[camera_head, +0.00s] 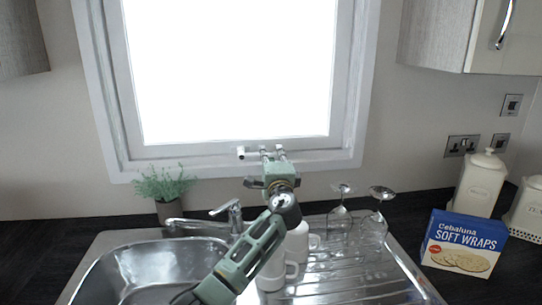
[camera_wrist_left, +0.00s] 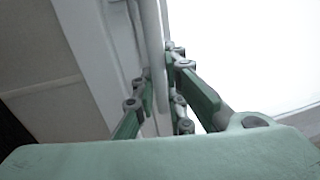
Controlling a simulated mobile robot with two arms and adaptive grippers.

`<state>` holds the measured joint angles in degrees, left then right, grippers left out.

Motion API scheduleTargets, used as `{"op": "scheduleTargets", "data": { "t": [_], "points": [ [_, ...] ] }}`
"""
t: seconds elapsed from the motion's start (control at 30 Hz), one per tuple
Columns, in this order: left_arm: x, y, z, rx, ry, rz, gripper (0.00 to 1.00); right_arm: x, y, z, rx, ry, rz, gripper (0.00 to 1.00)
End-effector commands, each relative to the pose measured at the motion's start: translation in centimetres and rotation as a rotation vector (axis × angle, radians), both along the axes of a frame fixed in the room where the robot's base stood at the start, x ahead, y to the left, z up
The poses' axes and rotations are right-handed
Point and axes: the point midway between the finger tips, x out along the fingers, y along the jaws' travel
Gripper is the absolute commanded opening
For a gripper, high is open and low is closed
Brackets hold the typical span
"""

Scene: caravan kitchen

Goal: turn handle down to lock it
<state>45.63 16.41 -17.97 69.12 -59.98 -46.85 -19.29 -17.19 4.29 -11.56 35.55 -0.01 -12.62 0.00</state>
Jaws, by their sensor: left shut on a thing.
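The white window handle (camera_head: 241,152) is at the bottom of the window frame in the head view. Its visible end sticks out sideways to the left of my gripper. My left gripper (camera_head: 272,153) reaches up from below and is shut on the handle; its fingers hide the rest of it. In the left wrist view, the green-and-grey fingers of the left gripper (camera_wrist_left: 161,75) close around a pale bar beside the window frame. The handle's pivot cannot be made out. My right gripper is in neither view.
The bright window (camera_head: 230,70) is behind. Below are the sink (camera_head: 150,270), tap (camera_head: 235,215), white mugs (camera_head: 296,240) and upturned wine glasses (camera_head: 370,225). A plant (camera_head: 165,190) stands left; a soft wraps box (camera_head: 463,244) and white canisters (camera_head: 478,185) stand right.

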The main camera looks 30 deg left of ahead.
Motion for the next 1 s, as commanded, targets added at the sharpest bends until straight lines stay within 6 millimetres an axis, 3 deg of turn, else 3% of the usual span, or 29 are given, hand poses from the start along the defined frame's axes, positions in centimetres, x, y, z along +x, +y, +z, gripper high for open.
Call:
{"op": "scheduleTargets", "data": {
  "t": [0.03,0.07,0.27,0.67,1.0],
  "points": [
    [0.0,-0.2,-0.7,0.002,0.012,-0.003,0.00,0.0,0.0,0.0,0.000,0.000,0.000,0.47],
    [0.0,-0.2,-0.7,0.002,0.012,-0.003,0.14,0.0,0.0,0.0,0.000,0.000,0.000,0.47],
    [0.0,-0.2,-0.5,0.002,0.009,-0.003,0.31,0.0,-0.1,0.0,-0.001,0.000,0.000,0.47],
    [0.0,-0.1,0.7,0.002,0.001,-0.001,0.31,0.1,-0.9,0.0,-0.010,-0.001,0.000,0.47],
    [0.1,-0.1,7.0,0.000,0.000,-0.002,0.31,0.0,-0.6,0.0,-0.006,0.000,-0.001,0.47]
  ]
}}
